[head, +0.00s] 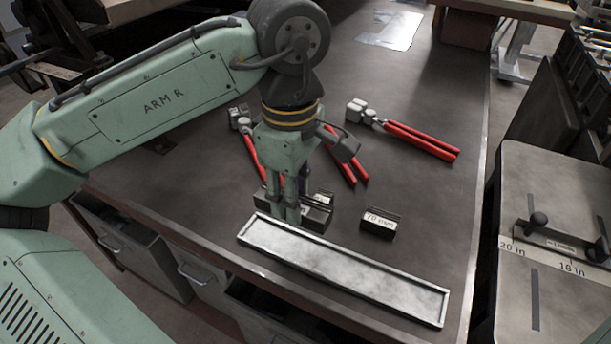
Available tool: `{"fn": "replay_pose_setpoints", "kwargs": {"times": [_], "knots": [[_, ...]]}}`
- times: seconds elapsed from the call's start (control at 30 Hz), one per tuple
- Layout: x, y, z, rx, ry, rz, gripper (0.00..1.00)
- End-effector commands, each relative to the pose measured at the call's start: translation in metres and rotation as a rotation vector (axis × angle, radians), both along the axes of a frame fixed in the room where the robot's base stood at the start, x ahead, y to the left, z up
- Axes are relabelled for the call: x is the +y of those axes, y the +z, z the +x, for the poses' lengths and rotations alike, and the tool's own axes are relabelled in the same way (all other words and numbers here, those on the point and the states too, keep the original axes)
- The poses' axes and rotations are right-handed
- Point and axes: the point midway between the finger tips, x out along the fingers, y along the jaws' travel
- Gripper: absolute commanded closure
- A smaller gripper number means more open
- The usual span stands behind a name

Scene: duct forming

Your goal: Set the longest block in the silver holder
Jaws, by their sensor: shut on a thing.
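The silver holder (342,270) is a long shallow tray with a raised rim. It lies empty and slanted near the front edge of the workbench. My gripper (286,212) points down just behind the holder's left end. I cannot tell whether this block is lifted off the bench. Another dark block (323,198) shows partly behind it. A shorter dark block (379,223) marked "70 mm" stands to the right, behind the holder.
Red-handled pliers (420,140) lie at the back right; more red-handled tools (350,165) lie behind my gripper. The workbench (440,210) is clear right of the 70 mm block. A metal machine (550,230) with a ruler stands beyond the bench's right edge.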

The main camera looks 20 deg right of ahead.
Motion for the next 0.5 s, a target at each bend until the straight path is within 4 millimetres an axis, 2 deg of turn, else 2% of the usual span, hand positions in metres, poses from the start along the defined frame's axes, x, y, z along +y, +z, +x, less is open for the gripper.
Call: {"fn": "replay_pose_setpoints", "kwargs": {"times": [0.27,0.5], "knots": [[0.0,-0.007,0.0,-0.001,0.0,-0.001,1.0],[0.0,-0.029,0.0,-0.001,0.0,-0.001,1.0]]}}
